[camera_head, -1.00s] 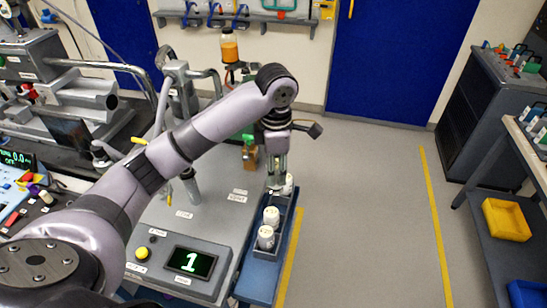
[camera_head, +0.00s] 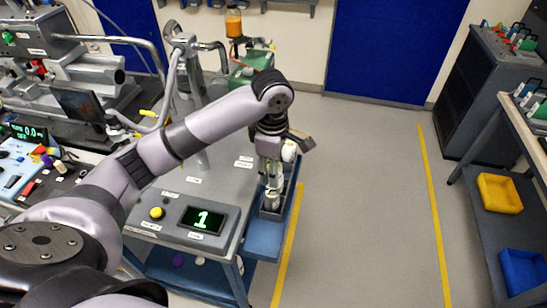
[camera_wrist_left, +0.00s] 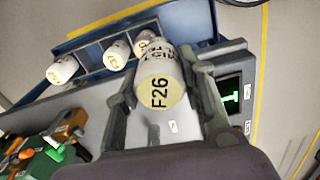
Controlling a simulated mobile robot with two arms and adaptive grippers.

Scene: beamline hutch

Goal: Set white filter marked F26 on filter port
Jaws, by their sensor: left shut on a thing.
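The white filter marked F26 (camera_wrist_left: 157,85) is a round white cylinder in the left wrist view, with its lettered end facing the camera. My left gripper (camera_head: 269,201) is shut on it, one finger on each side. In the head view the gripper points down over the near part of the blue rack, and its fingers largely hide the filter. Whether the filter is clear of the rack cannot be told. Other white filters (camera_wrist_left: 117,55) stand in the rack beyond it. I cannot pick out the filter port with certainty. My right gripper is not in view.
The blue rack (camera_wrist_left: 88,42) runs along the right edge of the grey bench (camera_head: 222,186). A display reading 1 (camera_head: 203,220) and a yellow button (camera_head: 157,213) are at its near end. An orange bottle (camera_head: 234,23) stands at the back. Floor to the right is clear.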

